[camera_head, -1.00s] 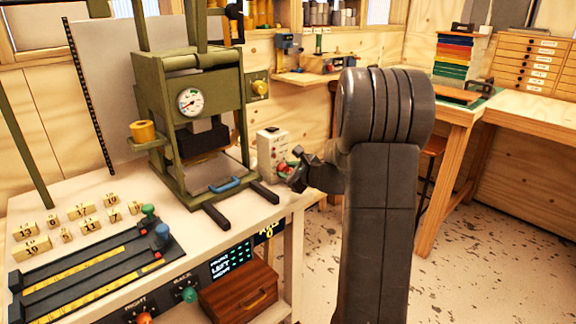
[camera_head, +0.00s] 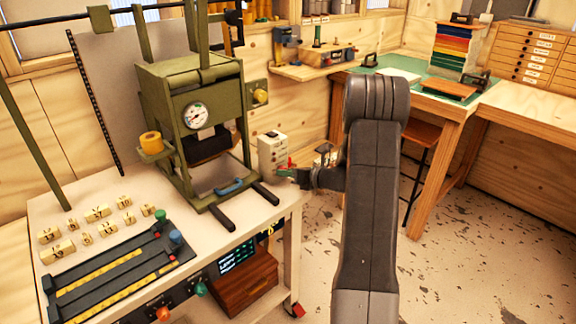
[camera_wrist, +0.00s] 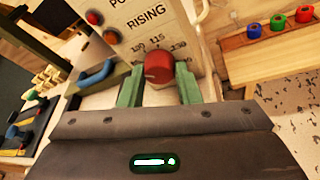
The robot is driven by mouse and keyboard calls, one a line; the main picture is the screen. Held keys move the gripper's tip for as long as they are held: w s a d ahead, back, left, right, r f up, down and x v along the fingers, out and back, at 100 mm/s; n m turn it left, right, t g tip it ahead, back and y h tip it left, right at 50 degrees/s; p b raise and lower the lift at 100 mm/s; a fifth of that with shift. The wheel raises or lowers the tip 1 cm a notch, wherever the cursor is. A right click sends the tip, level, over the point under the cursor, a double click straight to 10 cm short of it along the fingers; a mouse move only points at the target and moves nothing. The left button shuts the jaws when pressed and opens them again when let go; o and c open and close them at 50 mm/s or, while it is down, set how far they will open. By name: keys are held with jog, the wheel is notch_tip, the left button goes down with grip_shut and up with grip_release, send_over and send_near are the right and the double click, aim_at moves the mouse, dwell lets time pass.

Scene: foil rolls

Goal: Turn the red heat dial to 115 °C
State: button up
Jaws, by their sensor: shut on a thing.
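The red heat dial (camera_wrist: 158,66) sits low on the face of a pale control box (camera_wrist: 140,22). In the wrist view, the green fingers of my gripper (camera_wrist: 160,84) stand on either side of the dial and are shut on it. The printed marks 100, 115 and 130 show above and around the dial, partly covered. I cannot clearly read which mark the dial points to. In the head view, the control box (camera_head: 271,151) stands at the bench's right end, and my gripper (camera_head: 287,173) is at its front; the dial is mostly hidden there.
A green press (camera_head: 195,120) with a round gauge and a blue handle stands left of the box. Numbered blocks and a black slider panel (camera_head: 120,270) lie on the bench (camera_head: 85,205). Open floor lies right of the bench. A side table (camera_head: 440,105) stands behind.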

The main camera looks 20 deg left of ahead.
jog(key=shift+f+m+g+y+p, duration=0.1)
jog(key=shift+m+g+y+p, duration=0.6)
jog(key=shift+m+p, duration=0.85)
jog(key=shift+m, duration=0.35)
jog(key=o, duration=1)
jog(key=shift+c, duration=0.2)
jog(key=shift+d, duration=0.15)
jog(key=s+d+r+b, duration=0.1)
jog(key=d+r+b, duration=0.1)
jog(key=d, duration=1.1)
jog(key=shift+d, duration=0.2)
jog(key=shift+s+r, duration=0.1)
